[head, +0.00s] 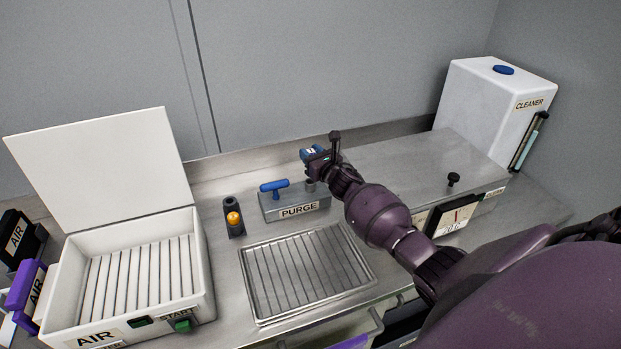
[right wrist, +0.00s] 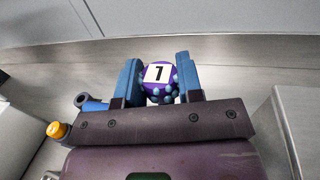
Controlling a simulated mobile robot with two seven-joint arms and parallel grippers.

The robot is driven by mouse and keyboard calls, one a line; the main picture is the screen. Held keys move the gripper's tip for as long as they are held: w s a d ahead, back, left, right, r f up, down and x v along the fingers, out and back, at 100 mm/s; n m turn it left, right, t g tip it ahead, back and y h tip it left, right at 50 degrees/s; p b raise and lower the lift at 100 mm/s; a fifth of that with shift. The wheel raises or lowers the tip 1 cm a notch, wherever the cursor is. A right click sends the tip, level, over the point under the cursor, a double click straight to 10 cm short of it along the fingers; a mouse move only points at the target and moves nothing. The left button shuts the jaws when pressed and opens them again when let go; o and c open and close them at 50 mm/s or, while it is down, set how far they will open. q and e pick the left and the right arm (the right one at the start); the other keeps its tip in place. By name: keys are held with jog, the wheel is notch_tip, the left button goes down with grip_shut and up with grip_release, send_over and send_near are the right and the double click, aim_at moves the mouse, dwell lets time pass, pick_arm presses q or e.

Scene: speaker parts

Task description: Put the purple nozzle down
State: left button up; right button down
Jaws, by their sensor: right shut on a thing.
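The purple nozzle (right wrist: 160,74) shows in the right wrist view, with a white label marked 1 and blue round knobs on its lower part. My right gripper (right wrist: 160,82) is shut on it, one blue finger on each side. In the head view my right gripper (head: 314,154) is near the back of the bench, just behind and right of the PURGE block (head: 297,206). The nozzle is mostly hidden by the gripper there. I cannot tell whether anything touches it from below. My left gripper is not in view.
A slatted metal tray (head: 262,316) lies in front of the PURGE block, which has a blue handle (head: 274,186). A dark holder with an orange knob (head: 233,218) stands left of it. An open white box (head: 198,262) is at left. A white CLEANER unit (head: 480,105) stands back right.

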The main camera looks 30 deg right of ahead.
jog(key=shift+r, duration=0.15)
jog(key=shift+d, duration=0.1)
dwell(0.5)
jog(key=shift+d+h, duration=0.1)
jog(key=shift+h, duration=0.2)
jog(key=r, duration=0.1)
jog(key=a+r, duration=0.1)
jog(key=r, duration=0.1)
jog(key=shift+w+a+r+m+h, duration=0.15)
jog(key=shift+w+r+m+h, duration=0.15)
jog(key=shift+m, duration=0.1)
jog(key=s+a+r, duration=0.3)
jog(key=s+a, duration=0.1)
jog(key=a, duration=0.2)
jog(key=s+a+r, duration=0.3)
jog(key=a, duration=0.4)
jog(key=s+a+f+b, duration=0.1)
jog(key=s+a, duration=0.3)
jog(key=s, duration=0.4)
jog(key=s+a+f+n+y+b, duration=0.1)
jog(key=s+a+f, duration=0.2)
jog(key=s+a, duration=0.2)
jog(key=s, duration=0.2)
jog(key=shift+s+f+y+b, duration=0.15)
jog(key=shift+s+y+b, duration=0.15)
jog(key=shift+s+b, duration=0.1)
